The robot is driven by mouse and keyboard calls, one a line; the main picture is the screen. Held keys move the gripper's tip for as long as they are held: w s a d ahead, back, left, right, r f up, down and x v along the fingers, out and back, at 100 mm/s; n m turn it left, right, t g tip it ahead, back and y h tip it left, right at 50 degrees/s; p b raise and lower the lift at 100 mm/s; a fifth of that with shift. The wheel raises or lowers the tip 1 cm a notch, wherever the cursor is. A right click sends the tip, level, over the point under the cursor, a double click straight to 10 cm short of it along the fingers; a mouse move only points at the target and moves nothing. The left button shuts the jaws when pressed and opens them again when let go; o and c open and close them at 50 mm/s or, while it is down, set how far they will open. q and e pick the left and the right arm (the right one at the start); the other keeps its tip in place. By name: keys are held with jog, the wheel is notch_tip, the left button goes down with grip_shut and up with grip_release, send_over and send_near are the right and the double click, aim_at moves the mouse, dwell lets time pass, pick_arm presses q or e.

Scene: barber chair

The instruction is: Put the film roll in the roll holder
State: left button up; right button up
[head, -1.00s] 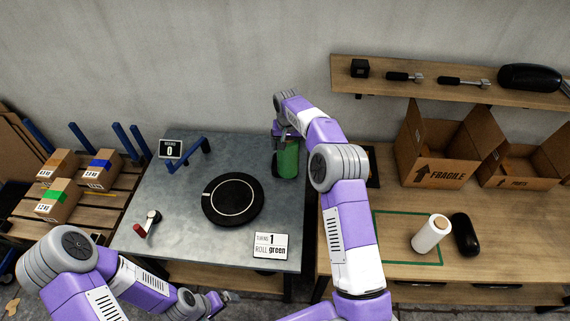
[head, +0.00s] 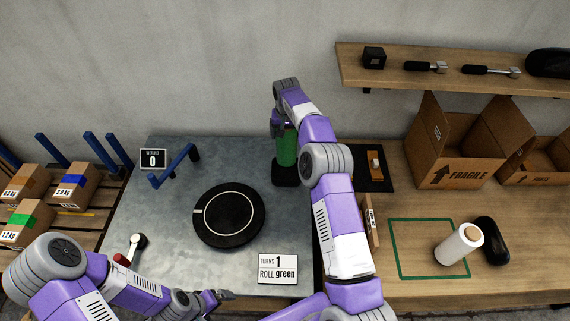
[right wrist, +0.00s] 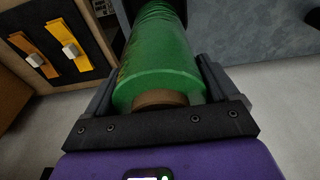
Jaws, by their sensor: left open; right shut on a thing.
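The green film roll (head: 287,150) stands near upright at the back right of the grey metal table. My right gripper (head: 284,128) is shut on its upper end. In the right wrist view the roll (right wrist: 158,55) lies between the two fingers, its brown core showing. A black base (head: 286,176), which looks like the roll holder, is directly below the roll. I cannot tell whether the roll is seated in it or just above it. My left gripper (head: 224,296) is open and empty at the table's front edge.
A black turntable (head: 228,215) sits mid-table, with a blue bracket (head: 175,166) behind it. A sign (head: 278,269) reads turns 1, roll green. A white roll (head: 459,244) and black case (head: 493,240) are on the wooden bench. Open cartons (head: 449,150) stand behind.

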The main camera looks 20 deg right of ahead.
aim_at(287, 149)
jog(key=shift+s+f, duration=0.25)
jog(key=shift+f, duration=0.95)
jog(key=shift+w+f, duration=0.15)
jog(key=shift+f, duration=0.55)
notch_tip(287, 149, down, 4)
jog(key=shift+r+b, duration=0.15)
jog(key=shift+b, duration=0.25)
jog(key=shift+f, duration=0.25)
jog(key=shift+f, duration=0.15)
jog(key=o, duration=1.8)
